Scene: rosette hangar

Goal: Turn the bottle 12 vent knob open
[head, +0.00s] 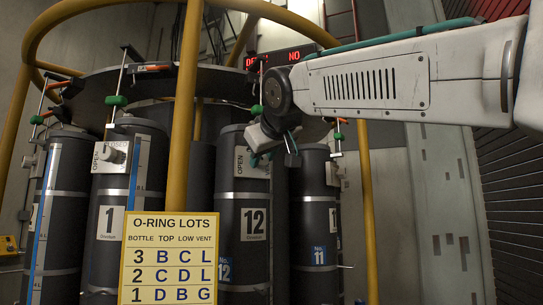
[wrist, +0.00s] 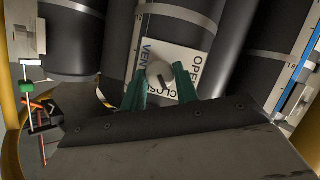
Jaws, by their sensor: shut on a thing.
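Bottle 12 (head: 254,222) is a dark grey cylinder with a white "12" label, standing in the middle of the head view. Its white vent plate (head: 240,162) with the word OPEN is partly covered by my gripper (head: 274,157). In the wrist view the plate (wrist: 187,57) reads VENT, OPEN and CLOSED, partly hidden. The pale round vent knob (wrist: 158,71) stands on the plate, with a small dark mark on its face. The green fingers of my gripper (wrist: 160,88) are shut on the knob, one on each side. I cannot tell the knob's exact setting.
A yellow upright rail (head: 182,130) and an O-ring lots sign (head: 170,258) stand in front of the bottles. Bottle 1 (head: 107,240) is left, bottle 11 (head: 318,220) right. A dark curved plate (wrist: 200,145) lies close below my fingers in the wrist view.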

